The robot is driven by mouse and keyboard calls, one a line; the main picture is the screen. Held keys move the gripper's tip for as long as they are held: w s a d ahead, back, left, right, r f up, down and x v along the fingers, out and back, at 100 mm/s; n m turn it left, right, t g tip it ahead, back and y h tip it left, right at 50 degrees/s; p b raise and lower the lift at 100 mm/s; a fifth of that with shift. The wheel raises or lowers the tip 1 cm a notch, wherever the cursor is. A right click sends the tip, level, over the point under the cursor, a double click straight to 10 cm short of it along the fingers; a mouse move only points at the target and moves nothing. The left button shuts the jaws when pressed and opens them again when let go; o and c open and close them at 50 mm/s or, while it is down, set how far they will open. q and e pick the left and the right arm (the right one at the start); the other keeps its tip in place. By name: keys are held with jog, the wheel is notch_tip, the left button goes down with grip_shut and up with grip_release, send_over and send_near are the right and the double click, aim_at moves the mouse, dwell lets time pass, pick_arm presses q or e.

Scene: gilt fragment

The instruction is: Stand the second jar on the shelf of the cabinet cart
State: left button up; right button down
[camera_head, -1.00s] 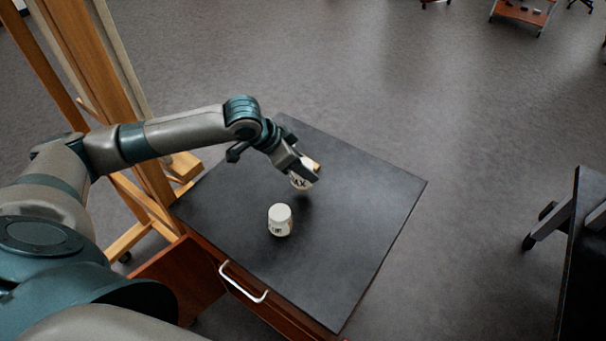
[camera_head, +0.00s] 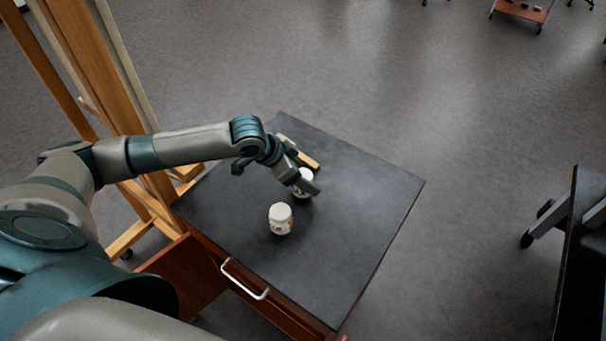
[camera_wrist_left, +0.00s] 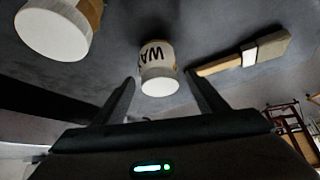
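Two white-lidded jars stand upright on the dark top of the cabinet cart (camera_head: 345,235). The near jar (camera_head: 281,219) is free-standing; in the left wrist view it is at the upper left (camera_wrist_left: 55,30). The far jar (camera_head: 303,178) is partly hidden by my left gripper (camera_head: 305,184). In the left wrist view the far jar, with a "WA" label (camera_wrist_left: 157,52), shows between and just beyond the two spread fingers (camera_wrist_left: 160,85), with gaps on both sides. My left gripper is open. The cart's shelf is hidden. My right gripper is out of view.
A wide brush (camera_head: 303,155) lies behind the far jar. A brown door panel (camera_head: 183,272) stands out at the cart's front left, beside a drawer handle (camera_head: 245,281). A wooden easel (camera_head: 120,80) stands at the left. The cart top's right part is clear.

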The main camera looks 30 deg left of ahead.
pick_arm(q)
jog(key=shift+r, duration=0.1)
jog(key=b+v, duration=0.2)
jog(key=v, duration=1)
jog(key=shift+b, duration=0.35)
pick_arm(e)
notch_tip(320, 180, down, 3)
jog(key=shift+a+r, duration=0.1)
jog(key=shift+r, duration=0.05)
pick_arm(q)
jog(key=shift+c, duration=0.4)
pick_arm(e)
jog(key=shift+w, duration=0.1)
